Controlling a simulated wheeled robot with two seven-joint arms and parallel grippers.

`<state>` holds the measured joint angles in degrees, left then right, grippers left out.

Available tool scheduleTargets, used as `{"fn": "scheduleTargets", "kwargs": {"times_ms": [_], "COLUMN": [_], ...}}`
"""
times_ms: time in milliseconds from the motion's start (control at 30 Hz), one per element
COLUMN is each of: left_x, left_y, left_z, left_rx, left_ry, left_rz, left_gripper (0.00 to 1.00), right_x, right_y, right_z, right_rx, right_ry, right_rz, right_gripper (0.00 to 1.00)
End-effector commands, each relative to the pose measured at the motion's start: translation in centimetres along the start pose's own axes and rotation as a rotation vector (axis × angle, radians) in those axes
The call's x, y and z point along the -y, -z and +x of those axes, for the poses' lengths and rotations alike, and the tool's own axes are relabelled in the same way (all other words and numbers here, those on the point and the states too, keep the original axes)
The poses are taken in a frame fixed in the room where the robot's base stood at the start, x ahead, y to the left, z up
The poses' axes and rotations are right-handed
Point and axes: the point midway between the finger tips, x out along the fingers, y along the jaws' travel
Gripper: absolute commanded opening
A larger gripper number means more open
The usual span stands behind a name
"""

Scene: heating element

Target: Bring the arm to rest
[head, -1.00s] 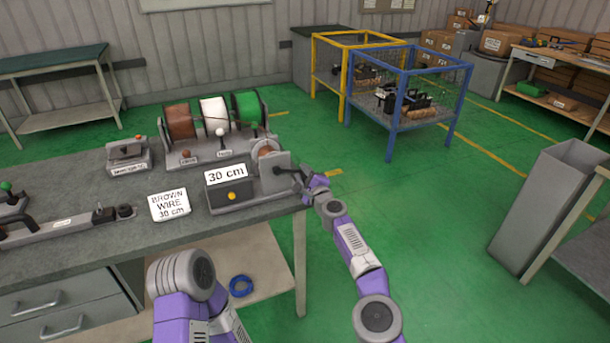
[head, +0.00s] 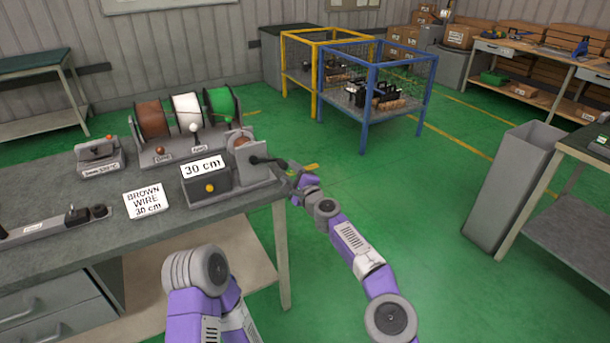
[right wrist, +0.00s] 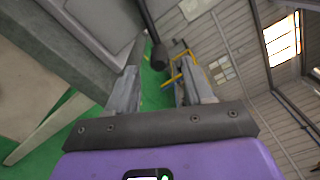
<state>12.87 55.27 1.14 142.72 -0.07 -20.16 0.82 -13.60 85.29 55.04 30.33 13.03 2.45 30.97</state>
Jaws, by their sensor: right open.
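My right arm (head: 350,240) reaches forward past the right end of the workbench. Its gripper (head: 291,172) is at the black crank handle (head: 262,160) on the 30 cm wire machine (head: 206,182). In the right wrist view the gripper (right wrist: 158,92) has its two fingers apart with nothing between them. There the dark handle (right wrist: 157,55) ends just beyond the fingertips, apart from them as far as I can tell. Part of my left arm (head: 200,285) shows folded at the bottom; its gripper is out of view.
The workbench (head: 95,215) holds a "BROWN WIRE 30 cm" card (head: 146,201) and brown, white and green wire spools (head: 187,112). Yellow (head: 313,85) and blue (head: 364,128) wire cages stand behind. A tall grey bin (head: 510,190) stands right. Green floor between is clear.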

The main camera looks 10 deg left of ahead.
Motion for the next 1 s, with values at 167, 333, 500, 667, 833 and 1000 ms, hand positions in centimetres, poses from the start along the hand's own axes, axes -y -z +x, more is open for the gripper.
{"fn": "scheduleTargets", "kwargs": {"times_ms": [167,333,500,667,833,1000], "left_x": [0.1,0.1,0.0,-0.4,-0.9,-1.3], "left_y": [0.0,0.0,0.0,0.0,-0.1,-0.1], "left_z": [0.2,0.2,-0.1,-1.0,-2.3,-3.5], "left_rx": [-0.001,-0.001,-0.001,-0.001,-0.001,-0.001], "left_ry": [0.000,0.000,0.000,0.000,0.000,0.000], "left_rz": [0.000,0.000,0.000,0.000,0.000,0.000], "left_gripper": [0.43,0.43,0.43,0.43,0.43,0.43], "right_x": [-0.3,-0.2,-0.8,-3.8,-9.7,-16.4], "right_y": [-0.7,-0.6,-0.9,-1.8,-1.2,1.5], "right_z": [0.1,0.0,-0.2,-1.2,-4.4,-10.3], "right_rx": [0.012,0.010,0.015,0.037,0.063,0.086], "right_ry": [-0.006,-0.005,-0.028,-0.121,-0.284,-0.475], "right_rz": [0.000,0.000,-0.039,-0.178,-0.383,-0.564], "right_gripper": [0.52,0.52,0.52,0.52,0.52,0.52]}}
